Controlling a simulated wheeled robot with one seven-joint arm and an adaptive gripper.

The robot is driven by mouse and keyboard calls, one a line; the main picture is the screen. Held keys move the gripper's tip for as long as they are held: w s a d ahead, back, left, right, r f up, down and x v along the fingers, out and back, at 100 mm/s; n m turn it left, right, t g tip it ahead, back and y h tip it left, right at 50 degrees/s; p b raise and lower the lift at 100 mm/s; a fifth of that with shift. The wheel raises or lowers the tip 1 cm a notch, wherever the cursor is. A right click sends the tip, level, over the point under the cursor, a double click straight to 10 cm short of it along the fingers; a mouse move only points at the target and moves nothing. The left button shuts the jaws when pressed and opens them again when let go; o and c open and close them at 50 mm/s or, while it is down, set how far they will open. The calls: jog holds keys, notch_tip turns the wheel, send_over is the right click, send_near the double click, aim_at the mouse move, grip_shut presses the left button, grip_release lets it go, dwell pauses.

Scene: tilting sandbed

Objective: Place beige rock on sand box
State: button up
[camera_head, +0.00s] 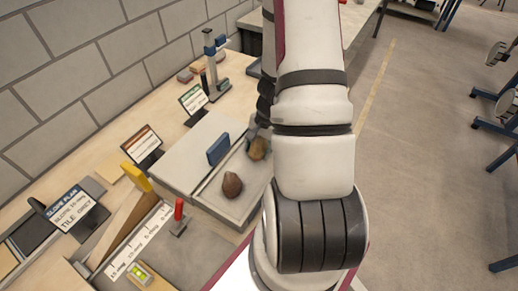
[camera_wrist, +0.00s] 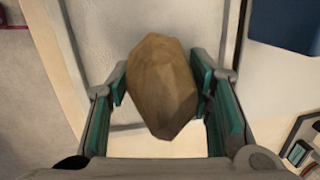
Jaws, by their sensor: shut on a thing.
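The beige rock (camera_wrist: 163,88) is a faceted tan-brown lump between the teal-padded fingers of my gripper (camera_wrist: 164,98), which is shut on it. In the head view the rock (camera_head: 259,149) shows beside my arm, over the far right part of the sand box (camera_head: 240,208). The sand box is a shallow grey bed with a pale rim. In the wrist view its grey surface lies behind the rock. I cannot tell whether the rock touches the sand. My arm hides most of my gripper in the head view.
A dark brown rock (camera_head: 232,185) lies in the sand box near its middle. A blue block (camera_head: 218,149) stands at the box's left edge. A red-handled lever (camera_head: 179,214), a ruler plate (camera_head: 140,243) and small signs stand to the left. Open floor lies to the right.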

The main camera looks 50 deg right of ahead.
jog(key=shift+f, duration=0.35)
jog(key=shift+f, duration=0.15)
jog(key=o, duration=1.6)
